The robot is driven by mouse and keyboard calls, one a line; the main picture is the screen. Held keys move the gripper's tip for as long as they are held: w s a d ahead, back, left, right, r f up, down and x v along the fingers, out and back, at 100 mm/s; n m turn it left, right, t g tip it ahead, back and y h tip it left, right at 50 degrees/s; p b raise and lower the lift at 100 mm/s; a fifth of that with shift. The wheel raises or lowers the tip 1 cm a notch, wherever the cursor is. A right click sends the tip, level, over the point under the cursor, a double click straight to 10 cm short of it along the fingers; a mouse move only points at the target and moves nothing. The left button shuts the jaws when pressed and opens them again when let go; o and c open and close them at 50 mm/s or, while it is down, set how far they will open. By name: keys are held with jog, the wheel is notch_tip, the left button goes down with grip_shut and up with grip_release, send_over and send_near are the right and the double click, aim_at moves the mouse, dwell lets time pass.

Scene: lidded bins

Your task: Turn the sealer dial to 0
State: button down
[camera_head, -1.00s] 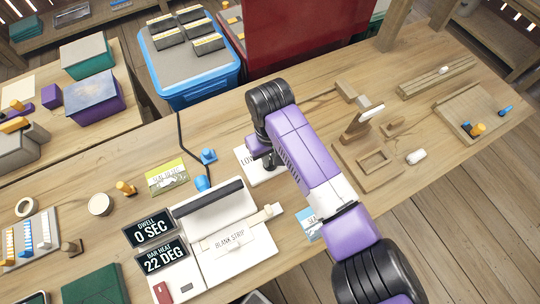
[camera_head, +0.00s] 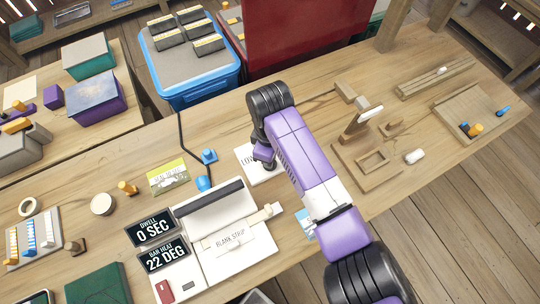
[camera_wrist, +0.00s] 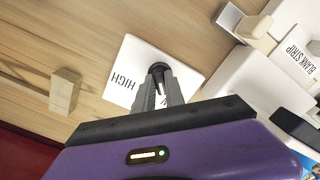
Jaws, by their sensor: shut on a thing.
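The sealer dial is a dark round knob (camera_wrist: 157,67) on a white plate (camera_wrist: 133,58) in the wrist view. The plate reads HIGH on one side, and its other label is mostly hidden by the fingers. In the head view the plate (camera_head: 254,174) lies behind the sealer, with the start of LOW showing. My gripper (camera_wrist: 160,76) points down over the plate, its fingers shut on the knob. The knob's pointer is hidden. The white sealer (camera_head: 262,243) holds a blank strip (camera_head: 228,238). Its displays (camera_head: 163,244) read DWELL 0 SEC and BAR HEAT 22 DEG.
A blue clip-like piece (camera_head: 208,156) and a yellow-green card (camera_head: 168,177) lie left of the plate. A wooden fixture (camera_head: 368,165) stands to the right of my arm. A blue bin (camera_head: 196,96) stands beyond the table. A small wooden block (camera_wrist: 65,90) shows in the wrist view.

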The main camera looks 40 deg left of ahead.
jog(key=shift+n, duration=0.9)
jog(key=c, duration=1.4)
grip_release()
jog(key=shift+r, duration=0.1)
notch_tip(320, 180, up, 8)
jog(key=shift+f+b, duration=0.15)
jog(key=shift+b, duration=0.25)
